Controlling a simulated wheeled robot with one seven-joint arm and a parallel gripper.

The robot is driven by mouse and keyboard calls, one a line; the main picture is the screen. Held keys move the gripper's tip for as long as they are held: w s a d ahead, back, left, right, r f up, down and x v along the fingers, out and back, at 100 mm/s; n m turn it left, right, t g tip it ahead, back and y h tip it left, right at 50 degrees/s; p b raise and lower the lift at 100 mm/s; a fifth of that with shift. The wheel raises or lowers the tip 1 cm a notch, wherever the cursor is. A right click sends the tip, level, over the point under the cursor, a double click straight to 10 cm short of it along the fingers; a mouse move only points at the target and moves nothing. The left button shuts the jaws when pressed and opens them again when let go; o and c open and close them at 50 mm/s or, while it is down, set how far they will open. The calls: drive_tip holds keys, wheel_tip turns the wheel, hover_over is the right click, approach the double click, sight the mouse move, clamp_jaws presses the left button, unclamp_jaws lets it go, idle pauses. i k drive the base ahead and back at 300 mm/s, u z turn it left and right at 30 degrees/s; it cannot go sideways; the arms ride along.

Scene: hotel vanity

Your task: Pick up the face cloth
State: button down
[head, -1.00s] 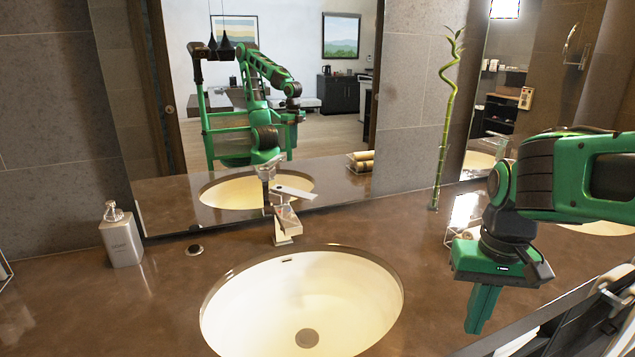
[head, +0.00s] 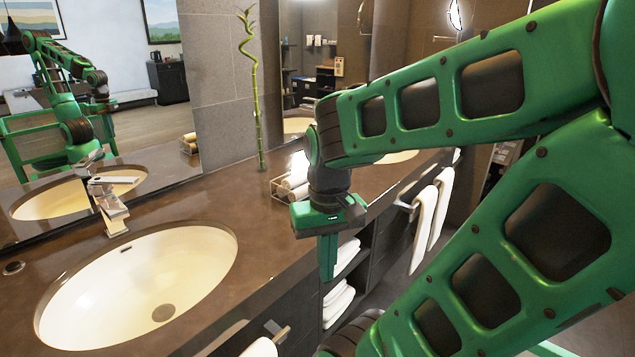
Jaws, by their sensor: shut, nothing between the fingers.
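Rolled white cloths (head: 295,184) lie in a small wire tray (head: 279,195) on the counter, near the back; they look most like the face cloth. My gripper's upper part partly hides the tray. My gripper (head: 328,278) points down, shut and empty, in front of the counter edge and to the right of the tray in the picture. Its fingers show against the open shelf below. I cannot tell the exact gap between the gripper and the tray.
A sink (head: 140,285) with a faucet (head: 110,208) is at left. A bamboo stalk (head: 258,120) stands behind the tray, by the mirror. Folded towels (head: 338,305) fill the shelf. Towels (head: 425,228) hang on a rail at right. Bare counter lies between sink and tray.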

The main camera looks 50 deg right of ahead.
sight(294, 181)
drive_tip(key=z, duration=0.55)
drive_tip(key=k, duration=0.65)
drive_tip(key=z, duration=0.5)
drive_tip(key=i, duration=1.05)
drive_tip(key=u, duration=1.8)
